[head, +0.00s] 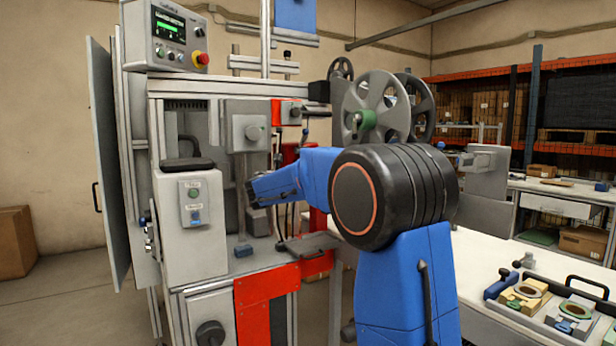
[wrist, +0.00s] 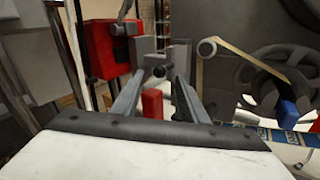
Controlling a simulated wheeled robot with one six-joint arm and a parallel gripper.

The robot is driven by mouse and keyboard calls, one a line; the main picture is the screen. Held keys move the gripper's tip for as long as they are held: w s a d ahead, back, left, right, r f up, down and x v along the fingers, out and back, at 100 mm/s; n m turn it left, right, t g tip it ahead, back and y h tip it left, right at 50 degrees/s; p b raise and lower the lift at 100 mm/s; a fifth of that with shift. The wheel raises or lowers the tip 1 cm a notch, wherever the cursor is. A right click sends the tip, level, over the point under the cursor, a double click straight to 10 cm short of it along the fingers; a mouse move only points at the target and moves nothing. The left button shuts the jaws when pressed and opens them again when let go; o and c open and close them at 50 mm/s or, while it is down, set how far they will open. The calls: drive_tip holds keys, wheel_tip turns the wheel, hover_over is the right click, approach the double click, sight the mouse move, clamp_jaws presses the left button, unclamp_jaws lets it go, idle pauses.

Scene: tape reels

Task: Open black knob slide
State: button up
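In the wrist view, a small round black knob (wrist: 160,72) shows on a grey slide block (wrist: 178,55), which has an upright on each side. My gripper (wrist: 157,86) is open. Its two grey fingers are apart and point toward the block, with the knob seen between their tips. I cannot tell whether either finger touches it. No object is held. In the head view, my blue arm reaches left into the grey machine (head: 204,240), and the fingertips and this knob cannot be made out there.
A red block (wrist: 152,103) shows between the fingers, lower in the wrist view. A red housing (wrist: 104,48) stands to the left. Large grey reels (head: 372,98) are above my arm. A control panel (head: 178,35) tops the machine. A white bench (head: 520,270) with fixtures lies right.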

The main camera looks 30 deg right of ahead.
drive_tip(key=shift+x, duration=2.35)
clamp_jaws()
drive_tip(key=shift+w, duration=0.1)
